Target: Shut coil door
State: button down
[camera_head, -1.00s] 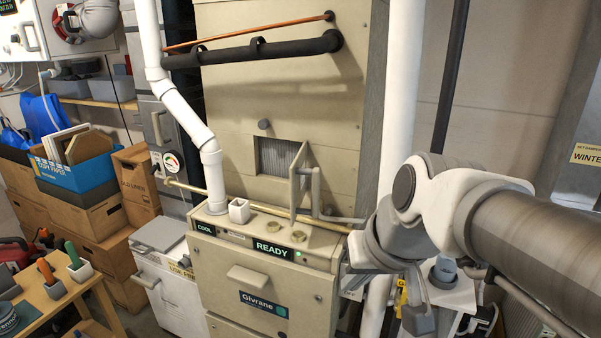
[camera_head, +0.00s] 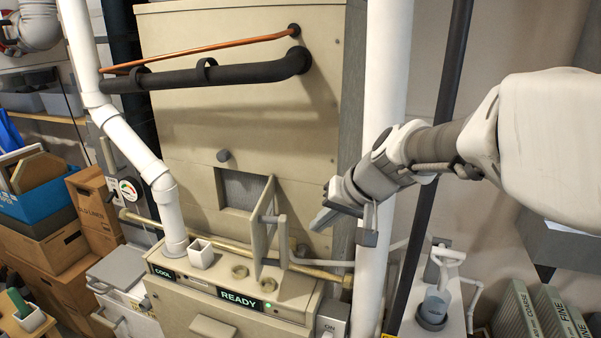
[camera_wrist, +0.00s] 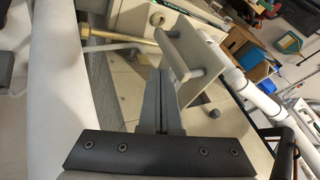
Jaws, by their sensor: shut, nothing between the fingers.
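The coil door (camera_head: 261,227) is a small beige panel on the furnace front. It stands open, swung out to the right of a dark finned opening (camera_head: 243,190). A bar handle (camera_head: 283,240) sticks out from its right-hand face. My gripper (camera_head: 320,222) is to the right of the door, a little above the handle, and is shut and empty. In the wrist view the shut fingers (camera_wrist: 163,95) point toward the door (camera_wrist: 200,70) and its handle (camera_wrist: 170,50). They overlap the door in that view; I cannot tell whether they touch.
A white vertical pipe (camera_head: 383,100) stands close to my gripper on the right. A black insulated pipe (camera_head: 220,75) and a copper pipe (camera_head: 200,52) cross above. A brass pipe (camera_head: 310,270) and a small white cup (camera_head: 201,253) are below the opening.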

jog(key=x, duration=1)
jog(key=shift+a+r, duration=0.1)
jog(key=shift+a, duration=0.05)
